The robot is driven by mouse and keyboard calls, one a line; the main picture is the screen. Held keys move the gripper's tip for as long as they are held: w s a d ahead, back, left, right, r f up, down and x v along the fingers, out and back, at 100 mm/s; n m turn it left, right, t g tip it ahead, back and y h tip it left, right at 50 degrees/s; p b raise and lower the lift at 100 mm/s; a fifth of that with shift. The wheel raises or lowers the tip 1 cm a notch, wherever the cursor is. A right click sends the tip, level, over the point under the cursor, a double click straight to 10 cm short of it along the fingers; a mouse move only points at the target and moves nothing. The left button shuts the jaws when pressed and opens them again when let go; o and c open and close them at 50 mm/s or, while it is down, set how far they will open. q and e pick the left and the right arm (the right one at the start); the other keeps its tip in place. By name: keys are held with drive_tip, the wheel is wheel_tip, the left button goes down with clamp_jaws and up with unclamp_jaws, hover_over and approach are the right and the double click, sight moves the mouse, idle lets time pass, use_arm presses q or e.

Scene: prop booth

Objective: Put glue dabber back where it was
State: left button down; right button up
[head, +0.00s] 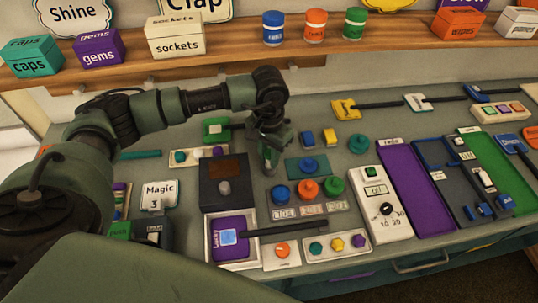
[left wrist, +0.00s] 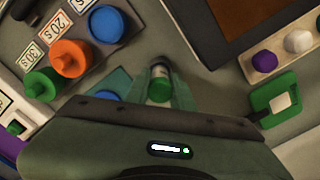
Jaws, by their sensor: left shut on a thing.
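My left gripper (head: 270,158) is above the middle of the counter, pointing down. In the left wrist view, my left gripper (left wrist: 162,92) is shut on a small bottle-like thing with a green end and a pale band (left wrist: 159,86), which I take as the glue dabber. In the head view the fingers mostly hide it. I cannot tell whether its lower end touches the counter. A teal mat (head: 294,175) with a blue knobbed piece (head: 308,165) lies just right of the gripper. My right gripper is not in view.
Blue (head: 280,194), orange (head: 308,189) and green (head: 333,185) knobbed pieces stand in front of the gripper, by time labels. A dark box with a brown screen (head: 226,168) is at its left. A white timer box (head: 378,205) stands at right. A shelf (head: 215,62) runs behind.

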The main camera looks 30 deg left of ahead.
use_arm(q)
drive_tip(key=c, duration=1.2)
unclamp_jaws()
drive_tip(key=shift+r, duration=0.1)
wheel_tip(320, 180, up, 11)
drive_tip(key=shift+b, duration=1.2)
drive_tip(key=shift+r, duration=0.5)
